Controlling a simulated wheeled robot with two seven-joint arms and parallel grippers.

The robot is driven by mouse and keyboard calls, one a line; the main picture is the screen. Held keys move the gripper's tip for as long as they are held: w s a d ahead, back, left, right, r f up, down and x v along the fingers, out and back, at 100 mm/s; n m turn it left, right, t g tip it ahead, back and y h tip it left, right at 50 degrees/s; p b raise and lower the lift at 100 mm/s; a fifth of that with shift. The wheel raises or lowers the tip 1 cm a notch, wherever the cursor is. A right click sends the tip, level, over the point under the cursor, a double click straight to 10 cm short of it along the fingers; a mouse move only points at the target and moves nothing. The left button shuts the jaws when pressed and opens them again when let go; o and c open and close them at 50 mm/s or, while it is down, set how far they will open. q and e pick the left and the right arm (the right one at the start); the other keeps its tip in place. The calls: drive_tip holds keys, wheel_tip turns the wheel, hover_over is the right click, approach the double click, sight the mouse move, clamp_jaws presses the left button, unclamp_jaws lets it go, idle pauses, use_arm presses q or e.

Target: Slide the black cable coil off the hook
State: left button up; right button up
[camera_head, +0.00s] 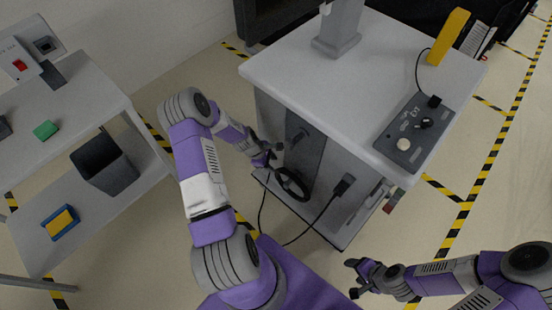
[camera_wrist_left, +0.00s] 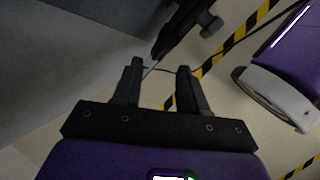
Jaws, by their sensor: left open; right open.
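The black cable coil (camera_head: 292,185) hangs low against the side of the grey cart (camera_head: 340,85), beneath a dark upright panel (camera_head: 305,145). The hook at the coil cannot be made out clearly. My left gripper (camera_head: 274,153) is open and empty, close to the panel, above and left of the coil and apart from it. In the left wrist view my open fingers (camera_wrist_left: 158,80) have nothing between them; a dark part with a round knob (camera_wrist_left: 210,25) lies beyond them, and I cannot tell whether it is the coil. My right gripper (camera_head: 354,279) is open and empty, right of and below the coil.
A black plug (camera_head: 344,184) with a cable hangs right of the coil. A control box (camera_head: 415,130) and a yellow handheld device (camera_head: 449,36) are on the cart's top. A shelf cart (camera_head: 70,105) with a dark bin (camera_head: 104,165) stands left.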

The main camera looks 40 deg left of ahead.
sight(278, 170)
use_arm(q)
drive_tip(key=b+x, duration=0.2)
drive_tip(key=x, duration=0.5)
drive_tip(key=shift+s+f, duration=0.1)
drive_tip(key=shift+s, duration=0.05)
clamp_jaws()
drive_tip(key=shift+c, duration=1.1)
unclamp_jaws()
clamp_jaws()
drive_tip(key=shift+r, duration=0.7)
drive_tip(key=s+p, duration=0.3)
drive_tip(key=s, duration=0.7)
drive_tip(key=shift+a, duration=0.3)
